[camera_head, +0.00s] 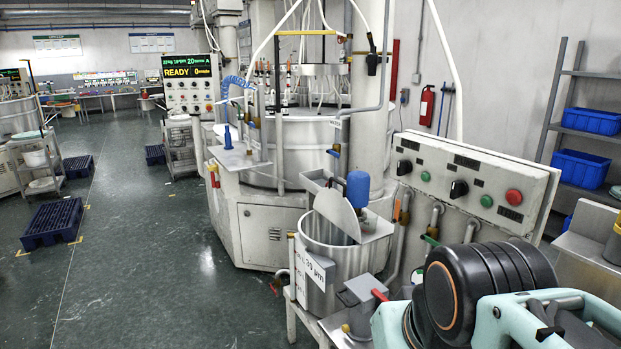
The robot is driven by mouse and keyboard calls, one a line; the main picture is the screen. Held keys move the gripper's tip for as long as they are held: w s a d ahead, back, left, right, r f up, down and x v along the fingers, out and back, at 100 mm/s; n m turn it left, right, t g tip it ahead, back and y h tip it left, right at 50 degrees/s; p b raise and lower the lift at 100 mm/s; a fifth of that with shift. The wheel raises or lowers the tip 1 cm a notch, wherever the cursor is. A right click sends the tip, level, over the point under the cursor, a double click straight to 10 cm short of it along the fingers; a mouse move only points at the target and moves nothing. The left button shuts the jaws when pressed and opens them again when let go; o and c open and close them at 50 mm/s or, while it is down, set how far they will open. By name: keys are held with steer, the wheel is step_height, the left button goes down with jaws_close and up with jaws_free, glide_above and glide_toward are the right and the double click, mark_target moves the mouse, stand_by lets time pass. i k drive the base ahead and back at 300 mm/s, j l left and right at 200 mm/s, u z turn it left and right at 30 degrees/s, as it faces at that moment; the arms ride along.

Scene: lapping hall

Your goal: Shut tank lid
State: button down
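The tank (345,268) is a round grey metal vessel with a "µm" label, standing on a low frame at the lower middle. Its lid (337,210) looks like a half-round grey plate and stands raised and tilted over the opening, so the tank is open at the left. A flat plate (378,228) covers the right part of the top. A blue cylinder, probably a motor (358,189), stands just behind the lid. My gripper is not in view; only teal and black links of my arm show at the lower right, right of the tank.
A control panel (472,183) with knobs and buttons projects above and right of the tank. A grey box with a red handle (379,295) stands at the tank's front right. The lapping machine (270,225) is behind. Open floor (150,265) lies left, with a dark blue pallet (52,222).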

mark_target(330, 203)
steer(key=i+j+z, duration=0.1)
steer(key=j, duration=0.3)
steer(key=i+j+z, duration=0.1)
steer(key=j, duration=0.25)
steer(key=i+j+z, duration=0.25)
steer(key=i+j, duration=0.2)
steer(key=j, duration=0.3)
steer(key=i+j+z, duration=0.3)
steer(key=i+j, duration=0.3)
